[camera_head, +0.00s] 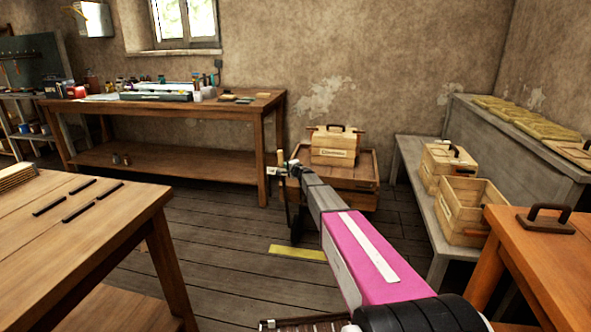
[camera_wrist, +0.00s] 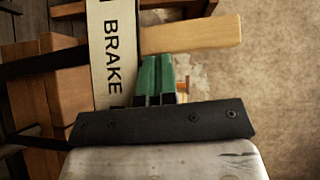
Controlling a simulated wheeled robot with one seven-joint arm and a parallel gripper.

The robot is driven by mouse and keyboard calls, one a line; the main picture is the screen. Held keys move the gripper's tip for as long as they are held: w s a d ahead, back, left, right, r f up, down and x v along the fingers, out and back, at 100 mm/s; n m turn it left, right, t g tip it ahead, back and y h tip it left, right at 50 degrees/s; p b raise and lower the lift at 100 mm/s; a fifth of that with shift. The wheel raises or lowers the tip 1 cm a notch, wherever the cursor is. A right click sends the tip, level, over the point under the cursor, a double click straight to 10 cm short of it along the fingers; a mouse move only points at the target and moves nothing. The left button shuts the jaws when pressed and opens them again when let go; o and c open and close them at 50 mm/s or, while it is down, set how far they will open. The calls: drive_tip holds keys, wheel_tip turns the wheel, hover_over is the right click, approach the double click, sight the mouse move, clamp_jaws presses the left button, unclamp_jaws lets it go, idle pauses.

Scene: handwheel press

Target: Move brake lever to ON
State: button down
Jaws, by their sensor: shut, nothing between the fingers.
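A pale plate lettered BRAKE (camera_wrist: 113,60) runs upright in the wrist view, just left of my fingers. My gripper (camera_wrist: 158,62) shows there as two green fingers side by side, shut and empty. A light wooden bar (camera_wrist: 190,35) crosses just beyond the fingertips; I cannot tell whether it is the brake lever's handle or whether they touch. In the head view my pink and grey arm reaches forward, and my gripper (camera_head: 284,172) is small and partly hidden at its far end. The lever's position and any ON mark cannot be read.
A wooden workbench (camera_head: 180,110) stands along the back wall. A toolbox (camera_head: 335,147) rests on a wooden crate (camera_head: 342,185) beyond my arm. A table (camera_head: 110,205) is at left, an orange-brown table (camera_head: 545,245) at right. Dark plank floor (camera_head: 225,240) lies open between them.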

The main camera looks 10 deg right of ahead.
drive_tip(key=shift+w+a+n+g+h, duration=0.15)
drive_tip(key=shift+w+a+n+g, duration=0.05)
drive_tip(key=shift+a, duration=0.45)
drive_tip(key=shift+w+a+n+g+h, duration=0.15)
drive_tip(key=shift+w+a+n+g, duration=0.05)
drive_tip(key=shift+a, duration=0.4)
drive_tip(key=shift+w+a+f, duration=0.1)
drive_tip(key=shift+w+a, duration=0.1)
drive_tip(key=shift+a, duration=0.45)
drive_tip(key=shift+w+a+f, duration=0.1)
drive_tip(key=shift+w+a, duration=0.1)
drive_tip(key=shift+a, duration=0.4)
drive_tip(key=shift+w+a, duration=0.1)
drive_tip(key=shift+a, duration=0.15)
drive_tip(key=shift+d+r, duration=0.1)
drive_tip(key=s+d+r, duration=0.3)
drive_tip(key=s+d, duration=0.6)
drive_tip(key=s, duration=0.1)
drive_tip(key=shift+s, duration=0.25)
drive_tip(key=shift+s, duration=0.1)
